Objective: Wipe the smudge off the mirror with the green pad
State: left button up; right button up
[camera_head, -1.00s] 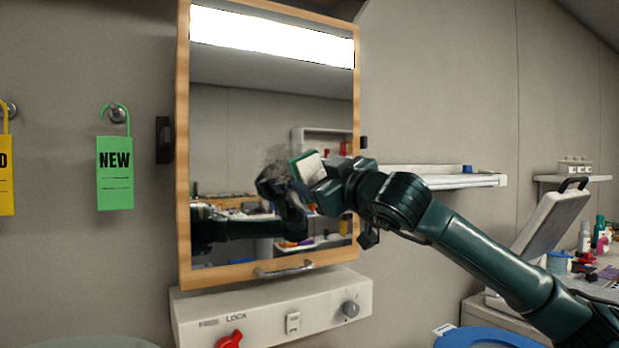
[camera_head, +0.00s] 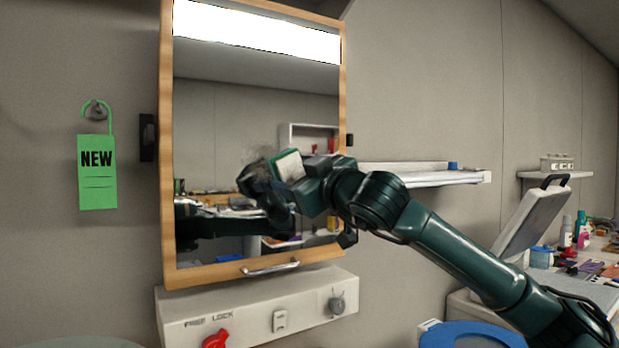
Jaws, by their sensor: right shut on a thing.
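The mirror (camera_head: 230,100) is a wood-framed panel on the wall, with a bright light reflected along its top. The smudge (camera_head: 257,162) is a faint grey patch near the middle of the glass, partly hidden by the pad and its reflection. My right gripper (camera_head: 302,176) is shut on the green pad (camera_head: 287,166), which has a pale face and a green edge. The pad is held in front of the glass beside the smudge; I cannot tell whether it touches. The dark arm at the mirror's lower left is a reflection. My left gripper is out of view.
A white box (camera_head: 255,318) with a red knob and a LOCK label sits below the mirror. A shelf (camera_head: 425,177) is right of the mirror, behind my arm. A cluttered bench (camera_head: 590,285) is at far right. A green NEW tag (camera_head: 97,172) hangs at left.

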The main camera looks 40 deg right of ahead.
aim_at(245, 162)
jog(key=shift+w+a, duration=0.15)
jog(key=shift+a, duration=1.95)
jog(key=shift+w+a, duration=0.1)
jog(key=shift+a, duration=2)
jog(key=shift+r+p, duration=1.05)
jog(key=shift+r, duration=0.15)
jog(key=shift+d, duration=0.75)
jog(key=shift+s+d, duration=0.15)
jog(key=shift+d, duration=1.55)
jog(key=shift+s+d, duration=0.1)
jog(key=shift+d, duration=1.65)
jog(key=d+p, duration=0.1)
jog(key=d, duration=0.2)
jog(key=shift+d, duration=0.4)
jog(key=shift+a, duration=2.1)
jog(key=shift+w+a, duration=0.15)
jog(key=shift+a, duration=1.85)
jog(key=shift+w+a, duration=0.15)
jog(key=shift+a, duration=1.8)
